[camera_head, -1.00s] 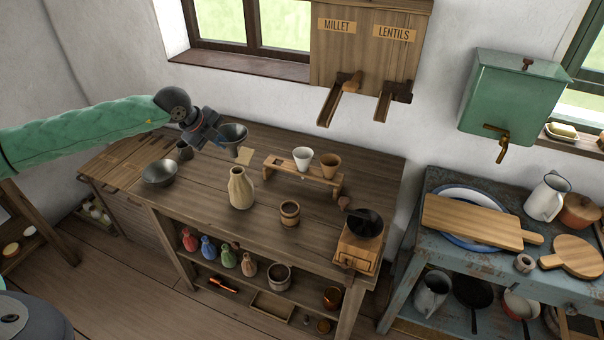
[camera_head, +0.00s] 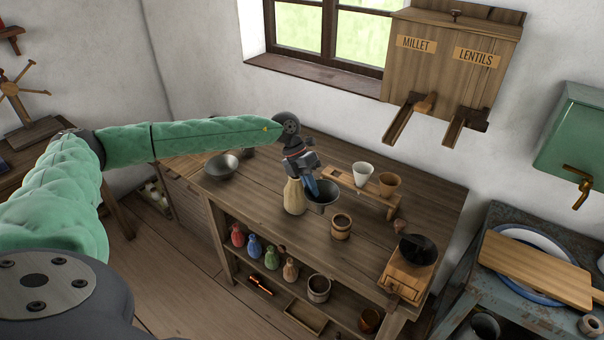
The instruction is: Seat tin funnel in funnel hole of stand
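My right gripper is not in view.
A beige bottle (camera_head: 294,197) stands just left of the funnel. A wooden mug (camera_head: 341,227) is in front of it and a grinder (camera_head: 408,272) is at the right. A grey bowl (camera_head: 221,167) is at the left. Millet and lentil chutes (camera_head: 410,118) hang above the back.

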